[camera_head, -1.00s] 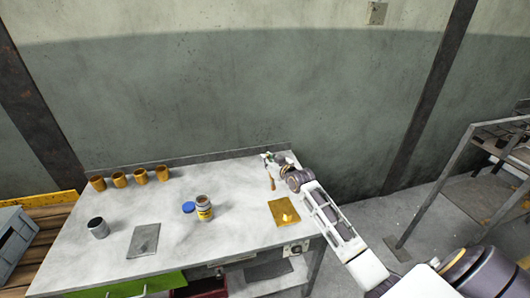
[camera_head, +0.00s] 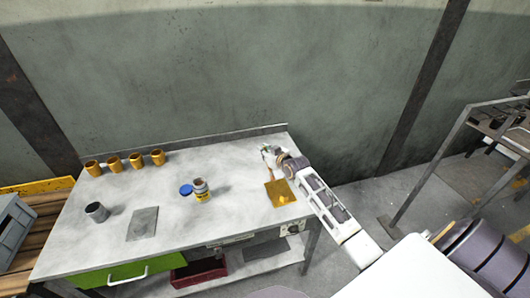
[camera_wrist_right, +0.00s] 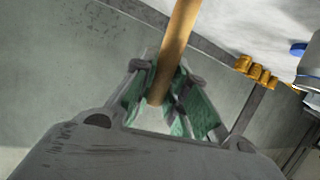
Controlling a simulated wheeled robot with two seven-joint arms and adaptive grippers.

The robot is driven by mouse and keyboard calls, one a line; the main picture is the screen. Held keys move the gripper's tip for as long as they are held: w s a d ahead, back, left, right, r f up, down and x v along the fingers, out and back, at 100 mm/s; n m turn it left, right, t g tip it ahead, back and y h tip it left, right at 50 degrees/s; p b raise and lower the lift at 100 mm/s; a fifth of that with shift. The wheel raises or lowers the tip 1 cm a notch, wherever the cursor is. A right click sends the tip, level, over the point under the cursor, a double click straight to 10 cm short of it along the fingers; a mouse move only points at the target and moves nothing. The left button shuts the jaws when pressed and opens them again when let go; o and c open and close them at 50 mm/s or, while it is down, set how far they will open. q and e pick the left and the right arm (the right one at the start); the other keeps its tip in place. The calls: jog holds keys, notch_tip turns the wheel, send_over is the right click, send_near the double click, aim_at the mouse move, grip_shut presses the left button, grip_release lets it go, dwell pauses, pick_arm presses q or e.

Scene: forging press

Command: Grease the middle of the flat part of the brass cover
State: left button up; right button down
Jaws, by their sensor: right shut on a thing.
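The brass cover (camera_head: 278,188) is a flat yellow-brown plate with a small raised knob, lying near the right end of the grey workbench. My right gripper (camera_head: 268,153) is above the bench, just beyond the cover's far edge. It is shut on a wooden handle (camera_wrist_right: 183,32), probably a brush's, which runs up out of the right wrist view. In the head view the handle points down toward the cover's far edge; whether its tip touches is too small to tell. An open jar (camera_head: 202,194) with a yellow label stands mid-bench beside its blue lid (camera_head: 186,190). My left gripper is not in view.
Several brass cups (camera_head: 115,164) stand in a row at the back left. A dark grey cup (camera_head: 97,211) and a flat grey plate (camera_head: 142,223) are at the front left. The bench between jar and cover is clear. A wall rises behind the bench.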

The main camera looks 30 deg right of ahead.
jog(key=shift+f, duration=0.1)
jog(key=shift+f+b, duration=1.25)
jog(key=shift+f, duration=0.5)
dwell(0.9)
jog(key=shift+s, duration=0.15)
jog(key=shift+s+a+r+p, duration=0.1)
jog(key=shift+s+p, duration=0.2)
jog(key=shift+p, duration=0.1)
jog(key=shift+w, duration=0.15)
dwell(0.5)
jog(key=shift+w, duration=0.5)
jog(key=shift+w+b, duration=0.2)
jog(key=shift+b, duration=0.1)
